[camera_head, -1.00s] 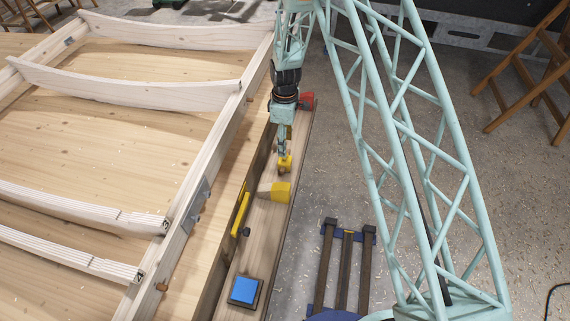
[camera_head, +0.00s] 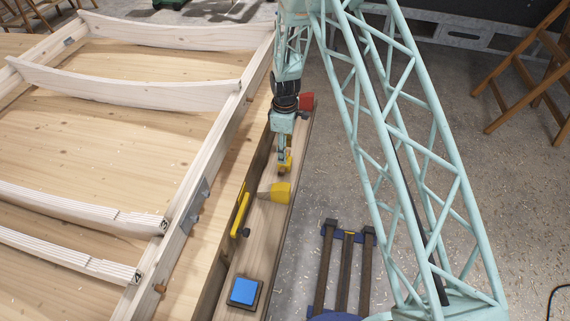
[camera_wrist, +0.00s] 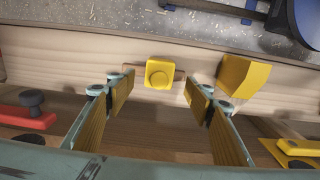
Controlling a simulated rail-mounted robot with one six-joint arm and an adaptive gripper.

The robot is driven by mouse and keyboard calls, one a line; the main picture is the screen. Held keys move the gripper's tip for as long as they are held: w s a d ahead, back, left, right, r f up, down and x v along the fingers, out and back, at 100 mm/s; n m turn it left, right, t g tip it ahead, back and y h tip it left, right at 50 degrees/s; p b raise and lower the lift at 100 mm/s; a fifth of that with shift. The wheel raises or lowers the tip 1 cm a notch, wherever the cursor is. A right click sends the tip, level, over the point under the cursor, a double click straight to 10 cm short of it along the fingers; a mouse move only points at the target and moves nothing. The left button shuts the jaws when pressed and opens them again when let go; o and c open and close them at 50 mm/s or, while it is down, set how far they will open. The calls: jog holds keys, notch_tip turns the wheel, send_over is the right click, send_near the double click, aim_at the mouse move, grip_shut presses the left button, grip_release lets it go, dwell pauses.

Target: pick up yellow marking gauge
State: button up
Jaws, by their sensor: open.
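The yellow marking gauge (camera_wrist: 159,73) lies on the wooden ledge, with a square yellow head, a round knob on top and a thin wooden bar running sideways under it. In the head view the gauge (camera_head: 286,167) is partly hidden by my gripper (camera_head: 283,157). In the wrist view my gripper (camera_wrist: 160,88) is open and empty, its fingers pointing at the ledge. The gauge shows between and just beyond the two fingertips. I cannot tell whether either finger touches it.
A flat yellow tool with a dark knob (camera_head: 240,214) lies nearer the frame. A red tool (camera_wrist: 27,118) is left in the wrist view. A blue-topped block (camera_head: 243,291) sits at the near end.

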aim_at(283, 168)
jog(key=shift+f+b, duration=0.45)
jog(key=shift+f, duration=1.65)
jog(key=c, duration=1)
